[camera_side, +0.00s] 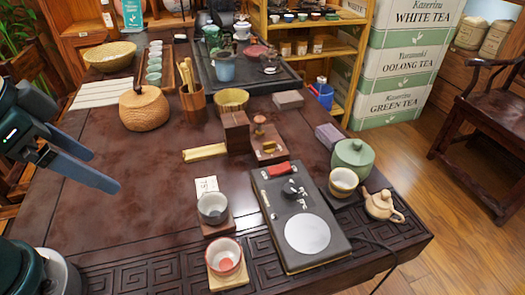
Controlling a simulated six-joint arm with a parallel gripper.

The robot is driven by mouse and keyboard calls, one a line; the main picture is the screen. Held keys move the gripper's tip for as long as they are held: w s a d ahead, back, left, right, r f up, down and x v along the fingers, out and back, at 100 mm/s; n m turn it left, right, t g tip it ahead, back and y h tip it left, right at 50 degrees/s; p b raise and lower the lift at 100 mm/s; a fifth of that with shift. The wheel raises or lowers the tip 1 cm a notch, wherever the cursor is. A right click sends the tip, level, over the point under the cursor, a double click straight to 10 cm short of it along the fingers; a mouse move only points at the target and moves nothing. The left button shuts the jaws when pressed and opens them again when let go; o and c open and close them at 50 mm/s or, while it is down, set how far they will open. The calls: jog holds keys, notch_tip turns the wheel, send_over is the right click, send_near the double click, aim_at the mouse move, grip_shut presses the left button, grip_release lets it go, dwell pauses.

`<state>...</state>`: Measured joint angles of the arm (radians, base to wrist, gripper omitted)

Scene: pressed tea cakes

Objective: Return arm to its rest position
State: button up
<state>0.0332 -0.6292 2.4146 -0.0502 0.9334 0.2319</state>
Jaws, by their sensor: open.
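My gripper (104,170) is at the left edge of the picture, above the left side of the dark wooden table (110,215). Its two blue-grey fingers point right and slightly down, with a gap between them. Nothing shows between the fingers, and they appear apart from the objects on the table. Part of my arm is cut off by the left edge. I cannot pick out a pressed tea cake for certain.
A round brown pot (145,108) stands beyond my gripper. Cups (213,208), a black appliance with a white disc (306,234), a green jar (352,158) and a small teapot (382,205) crowd the front right. The table's left part is bare.

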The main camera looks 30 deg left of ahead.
jog(key=shift+s+a+f+n+t+y, duration=0.1)
jog(key=shift+s+a+n+t+y, duration=0.1)
jog(key=shift+a+n, duration=0.35)
jog(key=shift+s+a+f+n+t+y, duration=0.1)
jog(key=shift+s+a+n+t, duration=0.1)
jog(key=shift+n, duration=0.65)
